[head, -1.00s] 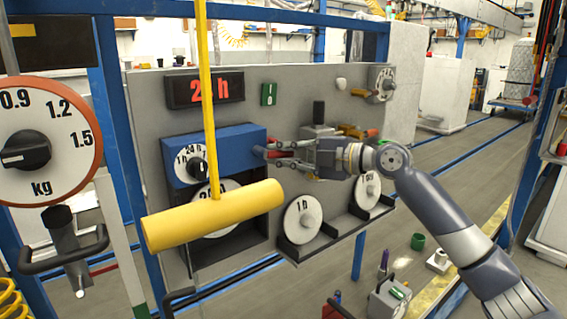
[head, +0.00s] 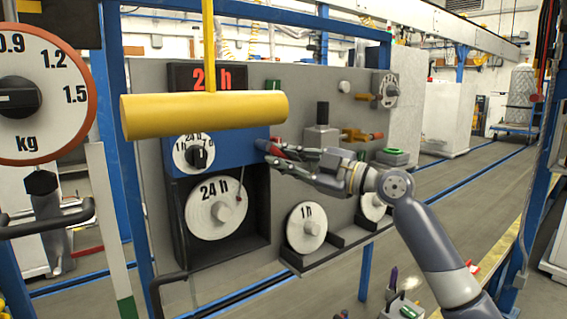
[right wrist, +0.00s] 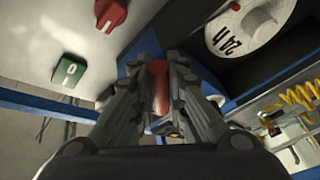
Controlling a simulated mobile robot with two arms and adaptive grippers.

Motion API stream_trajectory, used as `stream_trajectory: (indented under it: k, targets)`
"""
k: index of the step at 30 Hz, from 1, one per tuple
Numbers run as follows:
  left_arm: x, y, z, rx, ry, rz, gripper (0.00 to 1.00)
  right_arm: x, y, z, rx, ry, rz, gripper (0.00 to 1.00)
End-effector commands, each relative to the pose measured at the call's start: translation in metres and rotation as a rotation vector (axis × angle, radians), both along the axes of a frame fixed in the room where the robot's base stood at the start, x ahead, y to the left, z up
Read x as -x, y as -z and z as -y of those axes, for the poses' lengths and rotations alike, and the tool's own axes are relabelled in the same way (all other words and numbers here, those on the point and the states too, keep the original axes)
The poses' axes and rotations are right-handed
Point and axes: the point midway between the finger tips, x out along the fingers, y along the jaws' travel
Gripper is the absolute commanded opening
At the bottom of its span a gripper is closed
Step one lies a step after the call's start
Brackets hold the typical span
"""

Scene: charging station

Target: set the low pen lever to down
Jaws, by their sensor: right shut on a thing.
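A short red-handled lever (head: 277,149) sticks out from the right side of the blue box (head: 232,150), sloping slightly down to the right. I take it to be the low pen lever. My right gripper (head: 285,157) is shut on its red handle. In the right wrist view the red handle (right wrist: 159,85) lies between the fingers of this gripper (right wrist: 160,95). The fingers partly hide the lever in the head view. Below the box is a white 24 h disc (head: 214,210) with a thin stem near its right edge. My left gripper is not in view.
A yellow bar (head: 165,116) hangs in front of the panel, above the blue box's dial (head: 190,154). A white 1 h disc (head: 306,226) sits low right on a black shelf. An orange-handled valve (head: 357,135) lies right of my gripper.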

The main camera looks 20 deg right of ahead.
Motion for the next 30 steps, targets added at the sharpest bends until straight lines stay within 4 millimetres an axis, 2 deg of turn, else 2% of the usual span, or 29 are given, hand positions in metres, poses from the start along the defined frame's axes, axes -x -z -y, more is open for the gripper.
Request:
stream_trajectory:
  k: [10,11,13,24,30]
  targets:
    - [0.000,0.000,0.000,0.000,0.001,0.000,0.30,0.000,0.001,-0.001,-0.005,-0.003,-0.006,0.00]
    - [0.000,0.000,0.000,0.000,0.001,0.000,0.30,0.000,0.001,-0.001,-0.005,-0.003,-0.006,0.18]
    - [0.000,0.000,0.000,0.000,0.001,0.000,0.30,0.000,0.001,-0.001,-0.005,-0.003,-0.006,0.34]
    - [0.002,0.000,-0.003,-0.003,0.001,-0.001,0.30,0.001,0.001,0.001,-0.004,-0.001,-0.003,0.35]
    - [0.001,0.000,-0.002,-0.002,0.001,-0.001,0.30,0.019,0.005,0.019,-0.002,0.001,-0.004,0.35]
